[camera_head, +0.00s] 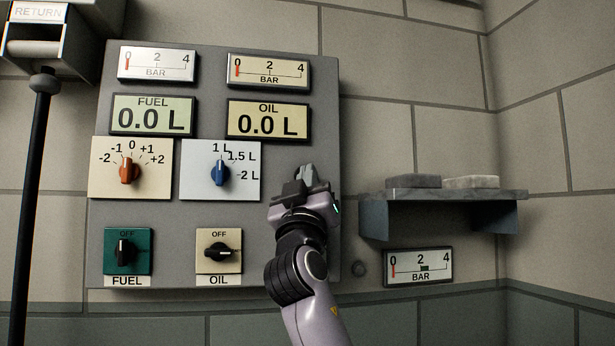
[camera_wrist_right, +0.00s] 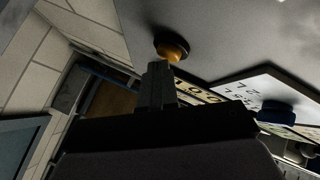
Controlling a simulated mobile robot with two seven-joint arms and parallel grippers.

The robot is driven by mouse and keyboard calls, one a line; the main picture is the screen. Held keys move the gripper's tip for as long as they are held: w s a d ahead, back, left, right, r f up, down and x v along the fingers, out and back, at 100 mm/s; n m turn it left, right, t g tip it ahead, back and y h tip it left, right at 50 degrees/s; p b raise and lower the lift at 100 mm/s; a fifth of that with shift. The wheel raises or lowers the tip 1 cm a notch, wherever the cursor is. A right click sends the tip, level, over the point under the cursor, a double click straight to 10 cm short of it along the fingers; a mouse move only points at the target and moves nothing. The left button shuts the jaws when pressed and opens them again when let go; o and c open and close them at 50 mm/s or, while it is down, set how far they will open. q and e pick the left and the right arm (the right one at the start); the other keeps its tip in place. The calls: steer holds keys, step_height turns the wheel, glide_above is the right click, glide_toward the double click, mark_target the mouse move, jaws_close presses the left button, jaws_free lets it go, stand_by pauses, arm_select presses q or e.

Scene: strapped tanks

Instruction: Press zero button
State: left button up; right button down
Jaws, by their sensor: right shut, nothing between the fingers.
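A round yellow-orange button (camera_wrist_right: 172,48) with a dark collar stands out from the grey panel in the right wrist view. It carries no readable label there, and in the head view my right gripper hides it. My right gripper (camera_head: 306,174) is shut and empty, in front of the right side of the panel (camera_head: 215,75), right of the blue knob. In the right wrist view its fingertips (camera_wrist_right: 157,68) are right at the button; I cannot tell whether they touch it. My left gripper is not in view.
The panel holds an orange knob (camera_head: 129,171), a blue knob (camera_head: 220,173), a FUEL switch (camera_head: 126,251) and an OIL switch (camera_head: 219,252). Displays (camera_head: 267,120) read 0.0 L. A shelf (camera_head: 455,196) with two blocks and a gauge (camera_head: 418,266) are at the right.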

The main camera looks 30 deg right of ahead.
stand_by(0.4)
steer(key=shift+s+a+f, duration=0.1)
steer(key=shift+s+a, duration=0.1)
steer(key=shift+s, duration=0.6)
steer(key=shift+s+a+b, duration=0.1)
steer(key=shift+s+a, duration=0.1)
steer(key=shift+s, duration=0.6)
steer(key=shift+s+a+b, duration=0.1)
steer(key=shift+s+a, duration=0.15)
steer(key=shift+s, duration=0.6)
steer(key=shift+s+a+b, duration=0.1)
steer(key=shift+s+a, duration=0.1)
steer(key=shift+s, duration=0.6)
